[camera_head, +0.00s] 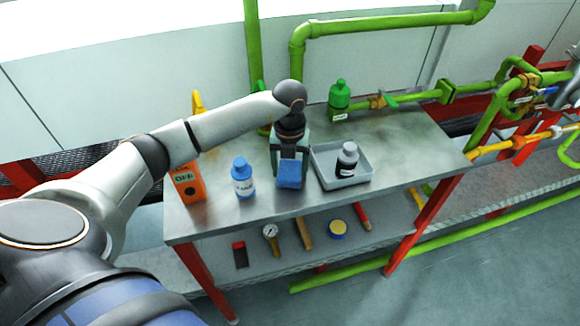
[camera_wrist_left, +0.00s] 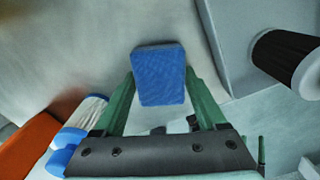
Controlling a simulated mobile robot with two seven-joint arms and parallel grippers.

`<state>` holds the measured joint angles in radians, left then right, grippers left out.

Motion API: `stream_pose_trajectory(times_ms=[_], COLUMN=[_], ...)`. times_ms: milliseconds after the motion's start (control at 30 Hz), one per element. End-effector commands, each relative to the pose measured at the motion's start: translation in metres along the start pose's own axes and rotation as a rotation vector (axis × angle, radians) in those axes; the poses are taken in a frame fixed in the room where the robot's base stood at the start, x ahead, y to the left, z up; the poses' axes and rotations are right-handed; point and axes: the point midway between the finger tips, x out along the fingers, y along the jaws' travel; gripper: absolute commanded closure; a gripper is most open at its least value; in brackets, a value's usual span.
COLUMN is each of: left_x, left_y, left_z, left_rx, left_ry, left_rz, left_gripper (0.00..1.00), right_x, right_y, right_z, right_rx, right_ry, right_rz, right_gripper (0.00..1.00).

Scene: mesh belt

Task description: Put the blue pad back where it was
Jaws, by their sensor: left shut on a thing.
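The blue pad (camera_head: 289,174) is a small block at the middle of the metal table, left of the grey tray. My left gripper (camera_head: 290,160) is shut on the blue pad from above, its arm reaching in from the left. In the left wrist view the pad (camera_wrist_left: 160,76) sits between the green fingertips (camera_wrist_left: 160,88). Whether the pad touches the tabletop I cannot tell. My right gripper is not in view.
A green bottle (camera_head: 339,100) stands at the back. The table's right side (camera_head: 415,150) is clear.

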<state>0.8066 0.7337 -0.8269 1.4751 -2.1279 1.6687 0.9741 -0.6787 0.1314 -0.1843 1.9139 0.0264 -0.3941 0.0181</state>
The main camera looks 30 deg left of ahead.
Motion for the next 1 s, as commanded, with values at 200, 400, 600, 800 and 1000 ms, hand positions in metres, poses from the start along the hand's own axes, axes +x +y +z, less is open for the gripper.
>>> stream_pose_trajectory(times_ms=[200, 400, 600, 800, 1000], left_x=[0.002, 0.003, 0.003, -0.001, -0.028], left_y=[0.000, 0.000, 0.000, 0.000, 0.000], left_z=[0.000, 0.000, 0.000, 0.000, 0.001], left_rx=[0.000, 0.000, -0.001, -0.001, 0.000], left_ry=[0.000, 0.000, 0.000, 0.000, -0.005], left_rz=[0.000, 0.000, 0.000, 0.000, -0.002], left_gripper=[0.71, 0.12, 0.00, 0.00, 0.00], right_x=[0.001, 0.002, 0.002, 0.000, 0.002], right_y=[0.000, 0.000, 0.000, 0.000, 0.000], right_z=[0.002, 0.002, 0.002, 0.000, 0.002], right_rx=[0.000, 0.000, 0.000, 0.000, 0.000], right_ry=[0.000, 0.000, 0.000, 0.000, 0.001], right_rz=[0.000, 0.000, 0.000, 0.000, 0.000], right_gripper=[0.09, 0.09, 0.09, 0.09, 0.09])
